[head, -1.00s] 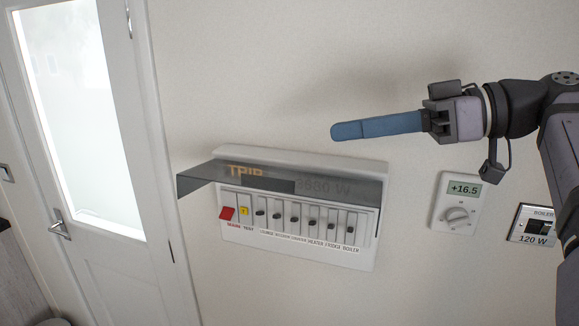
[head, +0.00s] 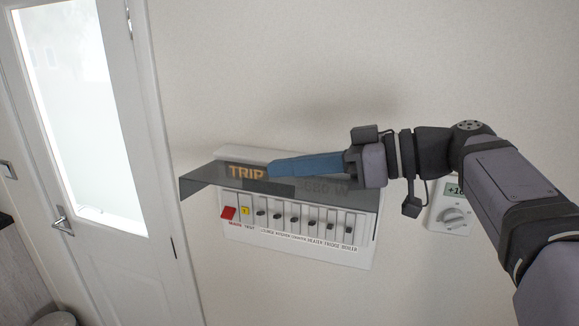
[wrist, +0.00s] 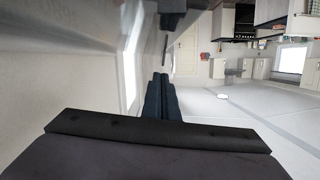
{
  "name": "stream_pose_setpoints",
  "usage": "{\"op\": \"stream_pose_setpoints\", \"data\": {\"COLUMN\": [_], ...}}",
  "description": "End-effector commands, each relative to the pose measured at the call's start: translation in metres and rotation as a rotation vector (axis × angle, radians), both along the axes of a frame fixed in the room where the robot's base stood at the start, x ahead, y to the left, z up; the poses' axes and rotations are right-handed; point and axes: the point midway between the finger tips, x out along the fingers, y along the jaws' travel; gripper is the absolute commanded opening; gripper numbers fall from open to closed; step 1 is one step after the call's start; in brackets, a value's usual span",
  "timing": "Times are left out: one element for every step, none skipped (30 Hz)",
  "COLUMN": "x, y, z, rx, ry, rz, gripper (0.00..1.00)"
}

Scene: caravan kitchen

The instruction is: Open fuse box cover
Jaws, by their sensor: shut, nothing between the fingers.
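The white fuse box (head: 300,250) is on the wall in the head view. Its dark see-through cover (head: 205,182) is raised and sticks out from the wall above the row of switches. A red switch and a yellow test button show at the left, with several black breakers to the right. An orange "TRIP" display shows behind the cover. My gripper (head: 272,169) has its blue fingers shut, with nothing between them. They lie level over the cover's upper part in the picture. Whether they touch the cover I cannot tell. The closed fingers also show in the wrist view (wrist: 160,97).
A thermostat (head: 452,216) hangs on the wall right of the fuse box, partly behind my arm. A white door (head: 150,200) with a frosted pane stands at the left. The wrist view shows kitchen cabinets (wrist: 270,15) and open floor (wrist: 240,115).

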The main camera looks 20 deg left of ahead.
Motion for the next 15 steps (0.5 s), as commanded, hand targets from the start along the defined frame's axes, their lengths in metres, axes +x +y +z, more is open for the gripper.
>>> {"op": "stream_pose_setpoints", "data": {"x": [-0.0007,-0.0010,-0.0013,-0.0014,-0.0016,-0.0016,-0.0017,-0.0017,-0.0017,-0.0017,-0.0017,-0.0016,-0.0016,-0.0016,-0.0016], "y": [0.0000,0.0000,0.0000,-0.0001,-0.0001,-0.0001,-0.0001,-0.0001,-0.0001,-0.0001,-0.0001,-0.0001,-0.0001,-0.0001,-0.0001], "z": [-0.0015,-0.0024,-0.0037,-0.0046,-0.0053,-0.0058,-0.0061,-0.0063,-0.0065,-0.0065,-0.0066,-0.0066,-0.0066,-0.0065,-0.0065], "rx": [0.000,0.000,0.000,0.000,0.000,0.000,0.000,0.000,0.000,0.000,0.000,0.000,0.000,0.000,0.000], "ry": [0.001,0.001,0.001,0.001,0.000,-0.001,-0.001,-0.001,-0.001,-0.001,-0.001,-0.001,-0.001,-0.001,-0.001], "rz": [0.000,0.000,0.000,0.001,0.001,0.000,0.000,0.000,0.000,0.000,0.000,0.000,0.000,0.000,0.000], "gripper": [0.00,0.00,0.00,0.00,0.00,0.00,0.00,0.00,0.00,0.00,0.00,0.00,0.00,0.00,0.00]}}
